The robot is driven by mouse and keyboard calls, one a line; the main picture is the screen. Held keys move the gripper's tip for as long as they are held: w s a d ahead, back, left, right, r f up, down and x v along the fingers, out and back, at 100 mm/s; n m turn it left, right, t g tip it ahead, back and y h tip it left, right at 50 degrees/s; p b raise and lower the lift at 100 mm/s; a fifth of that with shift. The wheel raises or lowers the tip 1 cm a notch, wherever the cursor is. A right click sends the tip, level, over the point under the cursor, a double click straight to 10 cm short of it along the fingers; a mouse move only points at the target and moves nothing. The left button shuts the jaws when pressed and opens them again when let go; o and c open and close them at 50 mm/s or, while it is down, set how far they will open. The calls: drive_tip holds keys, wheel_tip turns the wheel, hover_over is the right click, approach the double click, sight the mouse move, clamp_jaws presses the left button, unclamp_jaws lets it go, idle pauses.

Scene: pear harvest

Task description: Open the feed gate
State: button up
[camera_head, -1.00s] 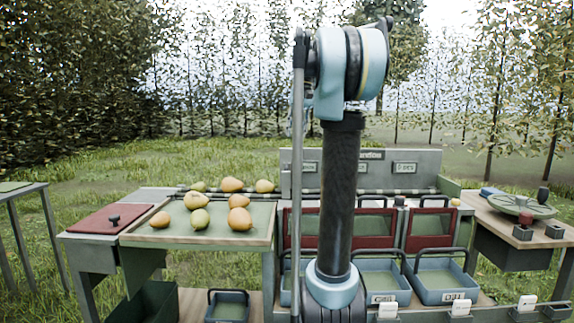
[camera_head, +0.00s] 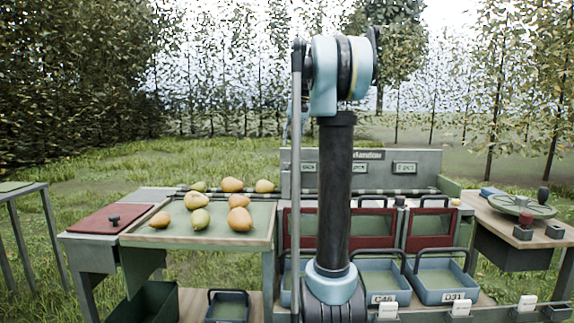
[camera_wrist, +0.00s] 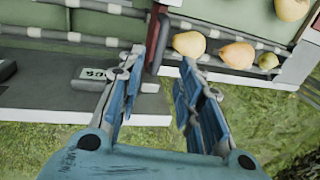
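In the wrist view a narrow upright plate with a red face and dark edge (camera_wrist: 155,42), which looks like the feed gate, stands across the channel. It stands between the waiting pears (camera_wrist: 236,54) on one side and the empty lane on the other. My gripper (camera_wrist: 162,70) is open, with its two blue-grey fingers apart and nothing seen between them. The fingertips appear on either side of the plate's near end in the picture; I cannot tell whether they touch it. In the head view my arm hides the gripper, and I cannot make out the gate.
A tray table with several pears (camera_head: 200,219) stands left of my arm, beside a red lid (camera_head: 108,219). Blue crates (camera_head: 441,279) and red-framed bays (camera_head: 430,228) lie right of it. A grey panel with labels (camera_wrist: 95,74) adjoins the lane. Grass is open behind.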

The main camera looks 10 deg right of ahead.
sight(287, 165)
drive_tip(key=f, duration=0.3)
drive_tip(key=a+f, duration=0.1)
drive_tip(key=f, duration=0.4)
drive_tip(key=shift+w+a+f, duration=0.15)
drive_tip(key=shift+a+f, duration=0.15)
drive_tip(key=shift+a, duration=0.05)
clamp_jaws()
